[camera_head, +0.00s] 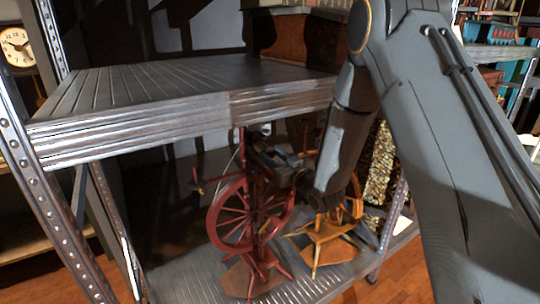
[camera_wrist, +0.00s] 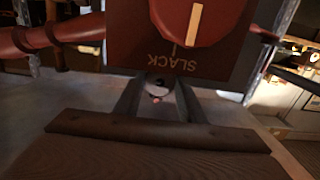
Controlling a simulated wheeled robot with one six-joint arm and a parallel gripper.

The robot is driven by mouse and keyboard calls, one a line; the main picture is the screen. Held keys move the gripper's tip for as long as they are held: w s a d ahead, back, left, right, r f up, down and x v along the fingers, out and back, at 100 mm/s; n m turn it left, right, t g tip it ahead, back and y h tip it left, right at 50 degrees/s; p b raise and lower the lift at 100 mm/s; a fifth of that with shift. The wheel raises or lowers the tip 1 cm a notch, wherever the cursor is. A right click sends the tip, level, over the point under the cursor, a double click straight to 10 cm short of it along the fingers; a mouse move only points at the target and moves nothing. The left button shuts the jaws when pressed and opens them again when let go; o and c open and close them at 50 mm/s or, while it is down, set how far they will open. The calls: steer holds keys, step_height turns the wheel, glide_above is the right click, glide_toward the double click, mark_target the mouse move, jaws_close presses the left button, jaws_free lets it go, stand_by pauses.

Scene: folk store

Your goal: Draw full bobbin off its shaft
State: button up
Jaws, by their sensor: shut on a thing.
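In the wrist view my gripper (camera_wrist: 159,84) is shut, its two dark fingers on either side of a small, pale, rounded thing (camera_wrist: 157,91), which looks like the end of the bobbin. Most of it is hidden by the fingers and shadow, and I cannot tell whether it is still around its shaft. Just beyond it is a dark red block (camera_wrist: 125,45) with "SLACK" upside down and a round red knob with a pale stripe. In the head view the red spinning wheel (camera_head: 243,240) stands on the lower shelf, with my gripper (camera_head: 268,152) at its upper right.
A second, yellow-brown spinning wheel (camera_head: 322,235) stands close to the right, behind my forearm. The upper shelf board (camera_head: 150,95) overhangs the wheels. A perforated metal upright (camera_head: 40,190) bounds the left side. The lower shelf's front (camera_head: 195,285) is bare.

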steer(key=shift+p+v, duration=1)
steer(key=shift+v, duration=4.75)
